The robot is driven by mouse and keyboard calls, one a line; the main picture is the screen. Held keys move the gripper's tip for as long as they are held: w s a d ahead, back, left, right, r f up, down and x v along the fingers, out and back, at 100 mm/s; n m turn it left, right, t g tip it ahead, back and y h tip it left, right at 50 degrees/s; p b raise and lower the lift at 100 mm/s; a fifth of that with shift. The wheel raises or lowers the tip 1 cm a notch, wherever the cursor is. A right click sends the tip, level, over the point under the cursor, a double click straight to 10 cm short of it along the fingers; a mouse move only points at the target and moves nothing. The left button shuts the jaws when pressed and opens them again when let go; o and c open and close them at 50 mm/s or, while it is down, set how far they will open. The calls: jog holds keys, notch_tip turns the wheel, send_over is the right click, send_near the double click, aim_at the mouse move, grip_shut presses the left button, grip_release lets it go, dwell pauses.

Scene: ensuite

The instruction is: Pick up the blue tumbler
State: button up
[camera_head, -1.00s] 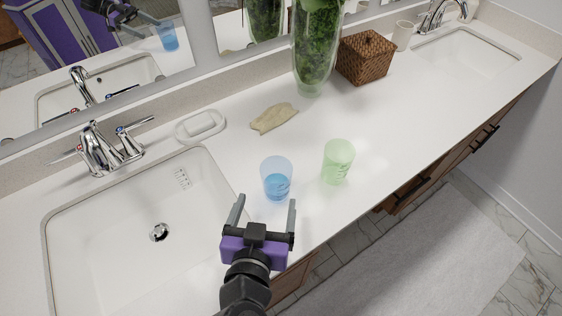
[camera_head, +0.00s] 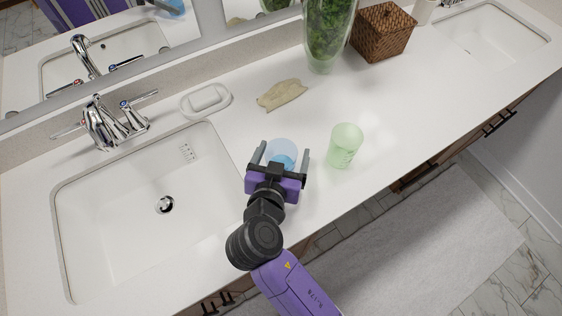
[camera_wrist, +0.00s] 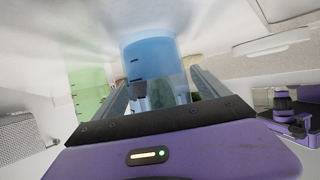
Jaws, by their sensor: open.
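The blue tumbler (camera_head: 283,151) is translucent and stands upright on the white counter, right of the near sink. My gripper (camera_head: 282,156) is open, with one finger on each side of the tumbler; its body hides the tumbler's lower part in the head view. In the wrist view the blue tumbler (camera_wrist: 152,68) shows between the two grey fingers (camera_wrist: 160,92). Whether a finger touches it cannot be told.
A green tumbler (camera_head: 345,146) stands close to the right of my gripper and also shows in the wrist view (camera_wrist: 88,92). A soap dish (camera_head: 206,100), a tan cloth (camera_head: 282,94), a glass vase (camera_head: 325,40) and a wicker box (camera_head: 383,32) sit behind. The sink (camera_head: 130,215) lies left.

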jog(key=shift+w, duration=0.15)
jog(key=c, duration=1.4)
jog(key=shift+c, duration=1)
jog(key=shift+r, duration=0.2)
